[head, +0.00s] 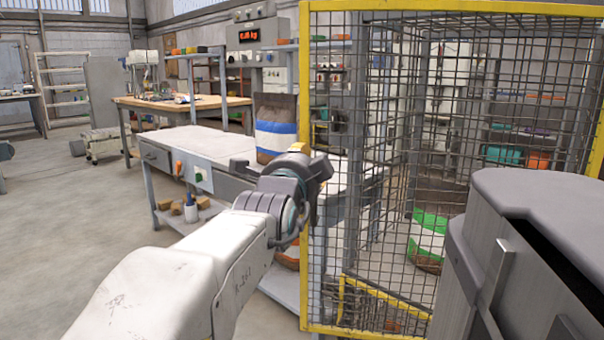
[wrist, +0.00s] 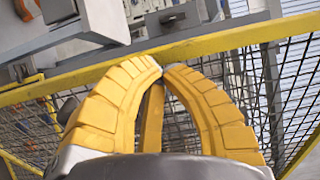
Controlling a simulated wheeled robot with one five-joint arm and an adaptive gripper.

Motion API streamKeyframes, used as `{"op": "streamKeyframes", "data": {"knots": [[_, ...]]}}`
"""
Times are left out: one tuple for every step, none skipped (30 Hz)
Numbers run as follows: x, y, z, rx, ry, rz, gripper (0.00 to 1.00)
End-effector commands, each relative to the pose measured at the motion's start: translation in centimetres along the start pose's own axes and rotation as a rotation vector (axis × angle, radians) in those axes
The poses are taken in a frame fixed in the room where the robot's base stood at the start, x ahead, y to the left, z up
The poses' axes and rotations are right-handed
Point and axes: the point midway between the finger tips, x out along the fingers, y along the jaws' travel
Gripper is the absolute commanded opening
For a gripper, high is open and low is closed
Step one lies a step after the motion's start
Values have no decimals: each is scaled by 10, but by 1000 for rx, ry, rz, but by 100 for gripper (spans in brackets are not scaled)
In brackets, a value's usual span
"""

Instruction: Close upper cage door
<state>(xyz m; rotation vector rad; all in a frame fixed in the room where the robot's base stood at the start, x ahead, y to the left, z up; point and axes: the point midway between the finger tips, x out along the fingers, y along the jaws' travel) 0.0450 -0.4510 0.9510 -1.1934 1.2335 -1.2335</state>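The cage (head: 305,75) has yellow frame bars and dark wire mesh and fills the right of the head view. I cannot tell for sure which mesh panel is the upper door or how far it stands open. My gripper (head: 298,147) is beside the cage's left yellow post, its fingers mostly hidden by my wrist there. In the wrist view its two yellow fingers (wrist: 161,66) curve together and their tips nearly meet, just before a yellow frame bar (wrist: 230,40). Another yellow bar (wrist: 150,118) shows between the fingers; I cannot tell whether they touch it.
A grey bench (head: 200,140) stands left of the cage with a blue, white and brown bag (head: 276,128) on it. A green and white bag (head: 428,235) is seen through the mesh. A wooden-topped workbench (head: 180,104) is farther back. The floor at left is clear.

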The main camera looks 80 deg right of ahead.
Motion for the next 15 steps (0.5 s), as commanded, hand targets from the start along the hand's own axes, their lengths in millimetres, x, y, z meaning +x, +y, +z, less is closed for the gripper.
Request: {"op": "streamKeyframes", "data": {"knots": [[3, 3, 0, 0, 0, -1, 0], [4, 2, 0, 0, 0, 0, 0], [6, 2, 0, 0, 0, -1, 0], [7, 2, 0, 0, 0, 0, 0], [8, 2, 0, 0, 0, 0, 0], [9, 1, 0, 0, 0, -1, 0], [10, 1, 0, 0, 0, 0, 0], [10, 1, 0, 0, 0, 0, 0], [11, 1, 0, 0, 0, 1, 0], [11, 1, 0, 0, 0, 1, 0], [11, 1, 0, 0, 0, 1, 0], [12, 0, 0, 0, 0, 1, 0], [12, 0, 0, 0, 0, 1, 0], [12, 0, 0, 0, 0, 1, 0], [12, 0, 0, 0, 0, 1, 0]]}}
